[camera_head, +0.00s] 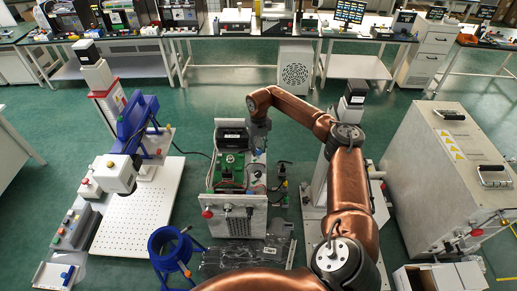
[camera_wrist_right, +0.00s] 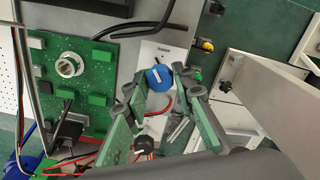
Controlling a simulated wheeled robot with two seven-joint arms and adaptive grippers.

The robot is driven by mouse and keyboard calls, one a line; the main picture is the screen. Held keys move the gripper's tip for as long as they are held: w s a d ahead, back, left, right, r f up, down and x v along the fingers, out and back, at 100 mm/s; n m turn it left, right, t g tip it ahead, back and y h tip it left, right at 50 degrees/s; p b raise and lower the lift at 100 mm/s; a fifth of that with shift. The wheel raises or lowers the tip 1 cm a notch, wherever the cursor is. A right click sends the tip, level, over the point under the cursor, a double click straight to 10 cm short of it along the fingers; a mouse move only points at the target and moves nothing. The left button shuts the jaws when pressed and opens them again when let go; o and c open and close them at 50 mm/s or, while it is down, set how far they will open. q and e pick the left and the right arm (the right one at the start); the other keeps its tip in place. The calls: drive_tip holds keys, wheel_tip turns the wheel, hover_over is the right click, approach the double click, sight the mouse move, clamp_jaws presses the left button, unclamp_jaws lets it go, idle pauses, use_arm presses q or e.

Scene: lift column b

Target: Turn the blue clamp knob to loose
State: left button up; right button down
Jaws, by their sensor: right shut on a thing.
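The blue clamp knob (camera_wrist_right: 160,77) shows in the right wrist view as a round blue cap with a white pointer mark. It is on a light metal plate beside a green circuit board (camera_wrist_right: 85,75). My right gripper (camera_wrist_right: 158,86) has its green-padded fingers on either side of the knob and is shut on it. In the head view the right gripper (camera_head: 258,146) is small, at the far end of my copper arm, over the metal unit (camera_head: 235,222). I cannot make out the blue knob there. My left gripper is not in view.
A black knob (camera_wrist_right: 144,145) sits near the blue one in the wrist view. Black cables (camera_wrist_right: 150,22) run close by. A large metal box (camera_head: 445,175) stands at right.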

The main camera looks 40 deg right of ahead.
sight(259, 150)
drive_tip(key=m, duration=0.3)
drive_tip(key=shift+w+d+r+m+p, duration=0.1)
drive_tip(key=shift+r+m+p, duration=0.15)
drive_tip(key=shift+m+p, duration=0.4)
drive_tip(key=shift+m, duration=1.45)
drive_tip(key=c, duration=2)
unclamp_jaws()
drive_tip(key=o, duration=0.4)
drive_tip(key=shift+f, duration=0.15)
wheel_tip(259, 150, up, 12)
